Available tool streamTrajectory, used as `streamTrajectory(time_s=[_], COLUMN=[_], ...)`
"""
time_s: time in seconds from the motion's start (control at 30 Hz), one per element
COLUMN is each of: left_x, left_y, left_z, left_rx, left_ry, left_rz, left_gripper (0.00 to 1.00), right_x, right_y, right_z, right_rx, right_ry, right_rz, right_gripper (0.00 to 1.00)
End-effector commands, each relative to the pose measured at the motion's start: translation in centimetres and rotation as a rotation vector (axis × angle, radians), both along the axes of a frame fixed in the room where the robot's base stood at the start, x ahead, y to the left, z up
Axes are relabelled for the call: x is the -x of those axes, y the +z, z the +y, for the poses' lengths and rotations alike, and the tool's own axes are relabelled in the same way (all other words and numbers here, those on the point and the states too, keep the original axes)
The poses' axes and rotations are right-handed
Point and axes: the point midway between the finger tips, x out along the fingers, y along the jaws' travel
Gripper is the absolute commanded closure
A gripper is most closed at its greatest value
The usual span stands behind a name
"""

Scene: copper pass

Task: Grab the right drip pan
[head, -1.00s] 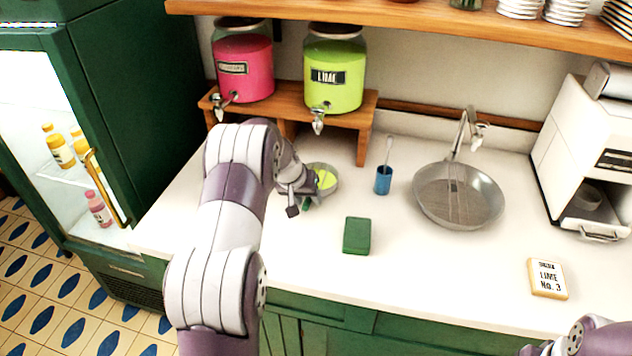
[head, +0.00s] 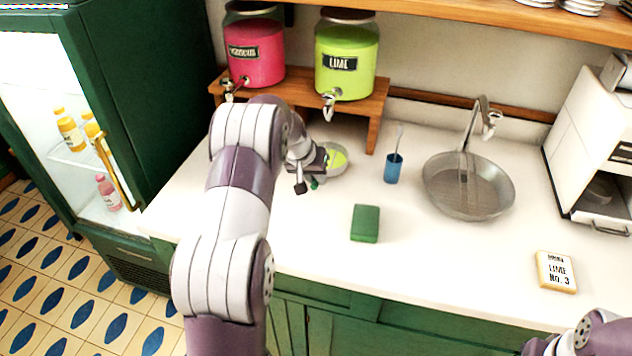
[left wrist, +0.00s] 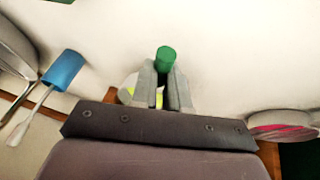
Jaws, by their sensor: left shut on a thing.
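The right drip pan (head: 337,158) is a small round pan with yellow-green liquid, on the white counter in front of the lime dispenser (head: 345,62). My left gripper (head: 314,172) is at its near left side. In the left wrist view my left gripper (left wrist: 165,88) is shut on the pan's green handle (left wrist: 166,58), whose end sticks out past the fingertips. Most of the pan is hidden there by the gripper. The left drip pan (left wrist: 285,122), with pink contents, shows at the right of the wrist view; my arm hides it in the head view. My right gripper is out of view.
A wooden stand (head: 372,108) holds both dispensers behind the pan.

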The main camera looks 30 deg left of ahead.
Motion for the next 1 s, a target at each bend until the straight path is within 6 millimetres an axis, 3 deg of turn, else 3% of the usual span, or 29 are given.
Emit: streamTrajectory(time_s=[0.13,0.7,1.0], left_x=[-0.1,0.4,0.5], left_y=[1.7,6.0,7.7], left_z=[0.0,-7.6,-10.4], left_rx=[-0.003,-0.001,0.000], left_ry=[-0.001,-0.003,-0.001], left_rz=[-0.004,-0.002,-0.001], left_gripper=[1.00,1.00,1.00], right_x=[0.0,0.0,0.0], right_y=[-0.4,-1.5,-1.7], right_z=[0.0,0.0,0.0], right_rx=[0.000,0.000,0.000], right_ry=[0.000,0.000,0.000], right_rz=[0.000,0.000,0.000], right_gripper=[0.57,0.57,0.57])
